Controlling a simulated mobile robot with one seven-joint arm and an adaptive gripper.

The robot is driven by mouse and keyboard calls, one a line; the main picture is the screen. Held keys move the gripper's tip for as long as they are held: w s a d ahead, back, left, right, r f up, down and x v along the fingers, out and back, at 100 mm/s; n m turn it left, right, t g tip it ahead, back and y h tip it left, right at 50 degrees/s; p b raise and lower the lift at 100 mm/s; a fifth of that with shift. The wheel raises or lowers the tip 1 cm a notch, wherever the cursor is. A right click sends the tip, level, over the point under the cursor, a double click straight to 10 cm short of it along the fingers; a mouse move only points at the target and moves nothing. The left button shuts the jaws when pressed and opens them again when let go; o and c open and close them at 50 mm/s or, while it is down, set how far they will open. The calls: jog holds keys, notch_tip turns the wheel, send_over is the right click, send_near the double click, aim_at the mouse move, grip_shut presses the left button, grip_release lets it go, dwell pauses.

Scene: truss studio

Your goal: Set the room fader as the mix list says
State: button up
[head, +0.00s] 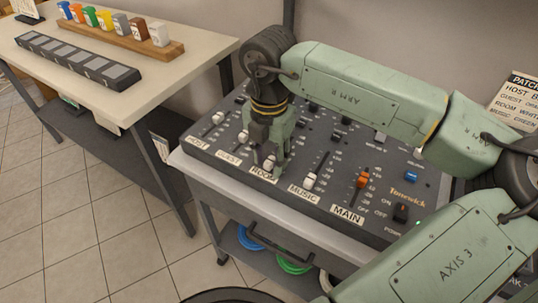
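The grey mixing desk (328,204) has faders labelled HOST, GUEST, ROOM, MUSIC and MAIN. The white room fader knob (269,163) is low in its slot, above the ROOM label (264,174). My gripper (273,166) points down at this fader, with its fingers around or right beside the knob. I cannot tell whether they touch it or how wide the fingers stand. The gripper hides much of the room slot and its scale. A small white card (159,149) at the desk's left may be the mix list; its writing is too small to read.
The white music knob (309,180) is close to the right, and the white guest knob (243,137) to the left. The orange main knob (362,180) is farther right. A PATCH sign (518,98) stands at right. A side table (165,78) is at left.

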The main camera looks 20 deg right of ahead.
jog(key=shift+c, duration=0.4)
grip_shut()
dwell(0.4)
